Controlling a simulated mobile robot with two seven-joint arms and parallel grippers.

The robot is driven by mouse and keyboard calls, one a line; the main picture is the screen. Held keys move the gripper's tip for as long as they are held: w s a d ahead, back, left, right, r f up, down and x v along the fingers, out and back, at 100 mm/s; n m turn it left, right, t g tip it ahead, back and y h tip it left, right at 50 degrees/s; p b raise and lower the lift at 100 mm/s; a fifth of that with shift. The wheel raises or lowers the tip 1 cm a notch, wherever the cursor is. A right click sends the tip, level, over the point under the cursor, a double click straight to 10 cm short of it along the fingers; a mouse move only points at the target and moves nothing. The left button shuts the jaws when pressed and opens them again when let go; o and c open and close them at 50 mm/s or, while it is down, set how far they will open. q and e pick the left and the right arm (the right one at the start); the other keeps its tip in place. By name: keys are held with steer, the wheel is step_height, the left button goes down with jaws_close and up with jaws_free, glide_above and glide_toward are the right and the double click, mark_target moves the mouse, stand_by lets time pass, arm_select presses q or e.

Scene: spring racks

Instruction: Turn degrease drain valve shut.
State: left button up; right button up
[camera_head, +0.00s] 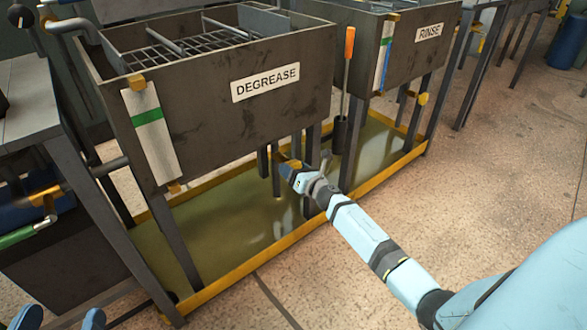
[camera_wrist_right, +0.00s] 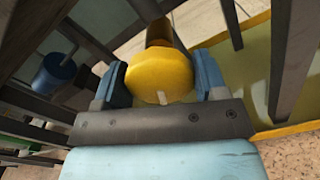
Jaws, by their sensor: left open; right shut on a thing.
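The dark degrease tank (camera_head: 215,110) with its white DEGREASE label stands on legs in a yellow-edged tray. My right gripper (camera_head: 291,172) reaches below the tank's front. In the right wrist view, the right gripper (camera_wrist_right: 160,88) is shut on the yellow round knob of the degrease drain valve (camera_wrist_right: 160,70), with a blue finger on each side. A small white mark on the knob points toward the gripper's palm. A brown pipe end shows behind the knob. In the head view the knob is mostly hidden by the gripper. My left gripper (camera_head: 61,319) is open and empty at the bottom left edge.
The rinse tank (camera_head: 390,55) stands to the right, with its own yellow knob (camera_head: 422,98) below. An orange-handled tool (camera_head: 348,50) stands in a dark holder between the tanks. Tank legs flank the right gripper. Greenish liquid (camera_head: 235,220) covers the tray.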

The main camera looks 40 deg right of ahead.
steer(key=m+p, duration=0.1)
steer(key=m, duration=0.1)
steer(key=shift+r+m, duration=0.1)
steer(key=shift+m, duration=0.2)
steer(key=m+p, duration=0.1)
steer(key=m, duration=0.2)
steer(key=shift+m, duration=0.4)
steer(key=shift+m+p, duration=0.65)
steer(key=shift+m, duration=0.25)
steer(key=m+p, duration=0.2)
steer(key=m, duration=0.1)
steer(key=shift+m, duration=0.7)
steer(key=m+p, duration=0.2)
steer(key=m, duration=0.1)
steer(key=shift+m, duration=0.4)
steer(key=m+p, duration=0.2)
steer(key=m, duration=0.2)
steer(key=m+p, duration=0.2)
steer(key=m, duration=0.7)
steer(key=shift+p, duration=0.4)
arm_select(q)
step_height(320, 180, up, 9)
steer(key=s+n+t, duration=0.2)
steer(key=s+n, duration=0.1)
steer(key=n, duration=0.1)
steer(key=shift+d+f+n+y, duration=0.2)
steer(key=shift+d+n+y, duration=0.1)
steer(key=shift+y, duration=0.1)
arm_select(e)
steer(key=shift+m, duration=0.9)
